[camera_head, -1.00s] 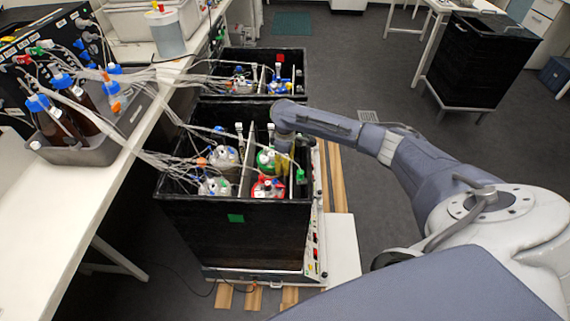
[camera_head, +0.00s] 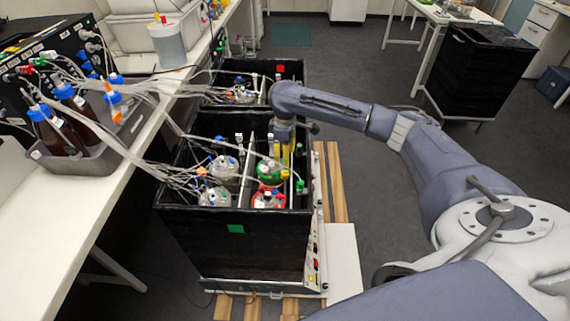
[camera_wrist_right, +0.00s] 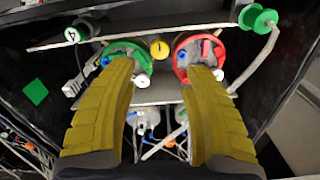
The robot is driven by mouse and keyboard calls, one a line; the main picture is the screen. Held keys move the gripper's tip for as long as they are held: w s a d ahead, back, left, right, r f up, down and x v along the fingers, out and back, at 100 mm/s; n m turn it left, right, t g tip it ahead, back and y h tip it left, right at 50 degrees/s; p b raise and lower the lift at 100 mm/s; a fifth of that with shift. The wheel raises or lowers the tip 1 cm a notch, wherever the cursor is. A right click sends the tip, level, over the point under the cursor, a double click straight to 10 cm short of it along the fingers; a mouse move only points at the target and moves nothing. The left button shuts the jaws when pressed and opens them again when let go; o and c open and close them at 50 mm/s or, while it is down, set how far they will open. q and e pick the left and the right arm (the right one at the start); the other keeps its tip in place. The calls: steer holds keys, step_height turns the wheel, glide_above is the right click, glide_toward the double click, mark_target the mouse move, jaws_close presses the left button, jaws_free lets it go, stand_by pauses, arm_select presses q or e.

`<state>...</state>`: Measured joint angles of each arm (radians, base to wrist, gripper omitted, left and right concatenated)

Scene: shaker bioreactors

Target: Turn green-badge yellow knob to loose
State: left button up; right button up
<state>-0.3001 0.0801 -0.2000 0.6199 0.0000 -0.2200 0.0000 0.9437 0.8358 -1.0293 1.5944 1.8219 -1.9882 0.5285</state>
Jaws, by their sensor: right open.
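A black box with a green square badge (camera_head: 236,229) on its near wall stands in the middle of the head view; the badge also shows in the right wrist view (camera_wrist_right: 36,92). A round yellow knob marked 1 (camera_wrist_right: 161,49) sits between a green-ringed vessel (camera_wrist_right: 141,54) and a red-ringed vessel (camera_wrist_right: 186,62). My right gripper (camera_wrist_right: 162,70) points down into this box, its yellow fingers spread wide, one on each side of the knob's line and apart from it. In the head view the right gripper (camera_head: 286,157) partly hides the box's right side. My left gripper is out of view.
A white knob marked 4 (camera_wrist_right: 72,36) and a green reel-like fitting (camera_wrist_right: 258,18) flank the yellow knob. Clear tubes run from the bench bottles (camera_head: 75,125) into the box. A second box with a red badge (camera_head: 280,69) stands behind.

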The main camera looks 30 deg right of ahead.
steer(key=shift+r, duration=1.15)
